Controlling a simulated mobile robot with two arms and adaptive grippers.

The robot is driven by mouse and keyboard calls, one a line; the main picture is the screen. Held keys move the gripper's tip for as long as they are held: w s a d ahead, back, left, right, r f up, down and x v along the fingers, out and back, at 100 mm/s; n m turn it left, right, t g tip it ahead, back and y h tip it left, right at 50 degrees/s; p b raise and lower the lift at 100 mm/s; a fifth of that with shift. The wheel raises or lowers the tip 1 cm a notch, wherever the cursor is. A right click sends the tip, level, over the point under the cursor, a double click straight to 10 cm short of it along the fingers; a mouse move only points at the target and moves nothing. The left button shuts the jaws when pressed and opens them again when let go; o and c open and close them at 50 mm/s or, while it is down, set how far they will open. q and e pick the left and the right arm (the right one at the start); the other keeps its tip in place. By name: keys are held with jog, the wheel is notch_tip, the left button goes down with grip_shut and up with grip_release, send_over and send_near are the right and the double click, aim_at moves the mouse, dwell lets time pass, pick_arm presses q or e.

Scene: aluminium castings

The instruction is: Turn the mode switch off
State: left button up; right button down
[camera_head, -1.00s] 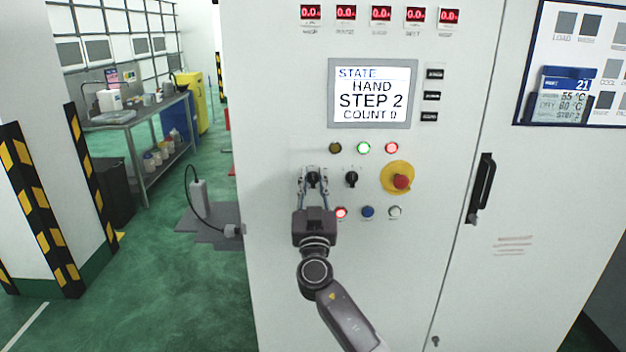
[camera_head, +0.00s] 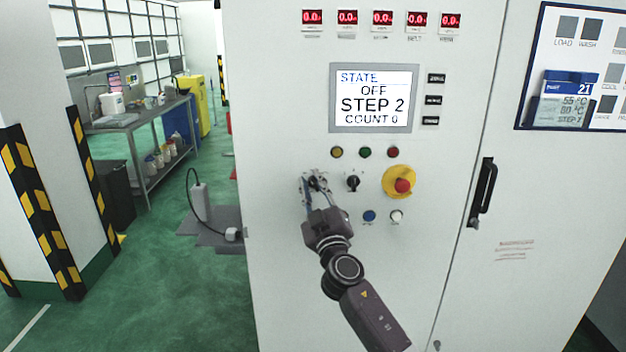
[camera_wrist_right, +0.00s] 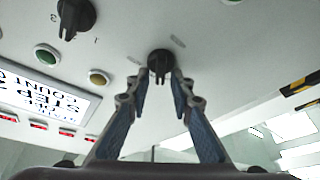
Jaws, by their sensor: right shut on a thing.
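The mode switch (camera_head: 314,182) is a black rotary knob on the pale cabinet front, below the display, partly hidden by my fingers. It also shows in the right wrist view (camera_wrist_right: 160,64), between the fingertips. My right gripper (camera_head: 316,187) is shut on the knob, and its body is tilted, with the wrist to the lower right. The display (camera_head: 374,98) reads STATE OFF, STEP 2, COUNT 0. My left gripper is not in view.
A second black knob (camera_head: 352,183) and a red emergency button on a yellow base (camera_head: 402,186) sit to the right. Yellow, green and red lamps above are unlit. A black door handle (camera_head: 482,192) sticks out farther right. A workbench (camera_head: 140,118) stands at left.

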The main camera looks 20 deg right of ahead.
jog(key=shift+a+f+n+g+y+p, duration=0.1)
jog(key=shift+n+g+y+p, duration=0.35)
jog(key=shift+n+p, duration=0.9)
jog(key=shift+n+y+b, duration=0.3)
jog(key=shift+n+y, duration=0.05)
jog(key=c, duration=2.1)
grip_release()
jog(key=v, duration=1.2)
jog(key=shift+f, duration=0.1)
